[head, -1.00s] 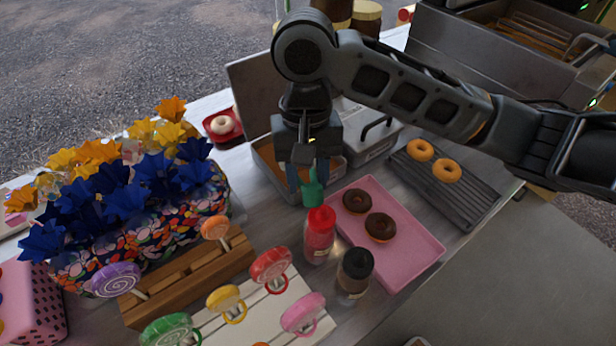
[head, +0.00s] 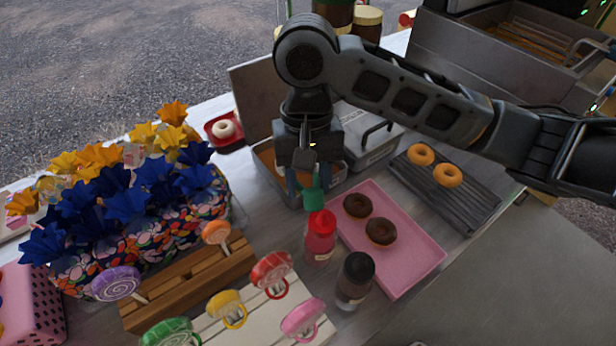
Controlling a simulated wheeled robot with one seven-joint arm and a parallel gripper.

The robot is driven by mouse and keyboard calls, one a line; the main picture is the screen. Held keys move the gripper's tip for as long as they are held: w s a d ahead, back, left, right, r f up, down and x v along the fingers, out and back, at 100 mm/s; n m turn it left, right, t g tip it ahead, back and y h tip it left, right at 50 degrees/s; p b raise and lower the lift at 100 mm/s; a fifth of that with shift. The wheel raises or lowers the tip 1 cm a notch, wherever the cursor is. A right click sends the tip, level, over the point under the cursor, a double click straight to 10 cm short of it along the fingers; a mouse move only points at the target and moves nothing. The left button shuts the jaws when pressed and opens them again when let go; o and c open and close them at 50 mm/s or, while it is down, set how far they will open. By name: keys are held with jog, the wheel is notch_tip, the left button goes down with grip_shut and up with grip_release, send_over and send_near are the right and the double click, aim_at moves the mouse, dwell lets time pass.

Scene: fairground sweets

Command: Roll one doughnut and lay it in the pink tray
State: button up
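My gripper (head: 307,182) points down at the front edge of a metal tub (head: 266,168) with brown contents. Its fingers look apart, but the tips are partly hidden behind a green bottle top (head: 313,196), and I cannot tell whether anything is between them. The pink tray (head: 408,262) lies to the right and holds two dark brown doughnuts, one farther back (head: 357,206) and one nearer (head: 381,232). Two plain golden doughnuts, a left one (head: 420,154) and a right one (head: 448,175), lie on a dark ridged rack (head: 472,204). A white doughnut (head: 223,128) sits in a small red dish (head: 232,143).
A red bottle (head: 320,238) and a black-capped bottle (head: 354,280) stand at the pink tray's left edge. A lidded metal box (head: 372,145) stands behind the tray.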

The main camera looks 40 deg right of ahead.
notch_tip(320, 180, up, 10)
jog(key=p, duration=0.2)
dwell(0.8)
jog(key=shift+s, duration=0.15)
